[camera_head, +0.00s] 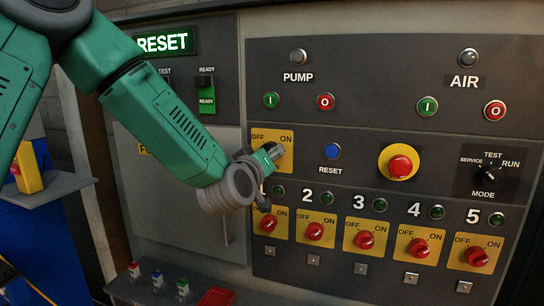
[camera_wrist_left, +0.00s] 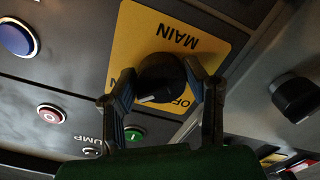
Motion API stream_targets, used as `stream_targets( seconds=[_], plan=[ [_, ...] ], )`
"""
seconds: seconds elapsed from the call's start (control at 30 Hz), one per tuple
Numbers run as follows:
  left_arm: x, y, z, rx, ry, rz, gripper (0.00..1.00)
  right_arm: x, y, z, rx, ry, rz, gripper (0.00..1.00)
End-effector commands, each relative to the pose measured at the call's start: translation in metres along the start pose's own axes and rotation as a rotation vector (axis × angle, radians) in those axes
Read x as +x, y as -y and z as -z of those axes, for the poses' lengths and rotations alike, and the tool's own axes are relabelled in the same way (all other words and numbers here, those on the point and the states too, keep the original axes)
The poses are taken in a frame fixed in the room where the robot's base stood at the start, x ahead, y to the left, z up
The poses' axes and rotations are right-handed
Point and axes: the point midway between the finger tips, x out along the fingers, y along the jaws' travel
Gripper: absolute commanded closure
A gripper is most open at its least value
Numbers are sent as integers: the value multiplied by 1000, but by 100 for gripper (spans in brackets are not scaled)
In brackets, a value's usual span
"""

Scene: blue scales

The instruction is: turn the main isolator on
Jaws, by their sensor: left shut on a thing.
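The main isolator is a black rotary knob (camera_wrist_left: 160,72) on a yellow plate (camera_wrist_left: 208,48) marked MAIN, seen upside down in the left wrist view. My left gripper (camera_wrist_left: 163,92) is shut on the knob, one finger on each side. A white mark shows on the knob, but I cannot tell exactly which label it points to. The OFF label is partly visible and a finger covers most of ON. In the head view the plate (camera_head: 287,136) shows OFF and ON at its top, and my left gripper (camera_head: 268,157) covers the knob. My right gripper is not in view.
Below are several red rotary switches (camera_head: 315,231) on yellow plates. To the right are a blue RESET button (camera_head: 332,151) and a red emergency button (camera_head: 400,166). A green RESET display (camera_head: 164,43) is lit at upper left. A shelf (camera_head: 130,289) juts out below.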

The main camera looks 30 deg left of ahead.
Motion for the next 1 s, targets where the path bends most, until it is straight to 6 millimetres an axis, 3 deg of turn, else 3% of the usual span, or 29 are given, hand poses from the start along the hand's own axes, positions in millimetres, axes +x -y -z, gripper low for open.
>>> stream_targets(
  seconds=[0.03, 0.47, 0.5, 0.57, 0.87, 1.0],
  plan=[
    [2, -2, 7, 5, -19, -2, 88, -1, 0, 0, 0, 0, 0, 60],
    [2, -4, 7, 15, -19, -4, 88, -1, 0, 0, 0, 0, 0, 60],
    [2, -4, 7, 15, -19, -4, 56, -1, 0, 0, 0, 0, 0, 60],
    [1, -4, 7, 15, -18, -4, 39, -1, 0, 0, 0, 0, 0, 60],
    [0, -3, 2, 15, -8, -3, 39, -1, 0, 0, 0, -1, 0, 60],
    [-12, -3, 2, 15, -7, -3, 39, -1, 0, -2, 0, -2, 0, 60]
  ],
)
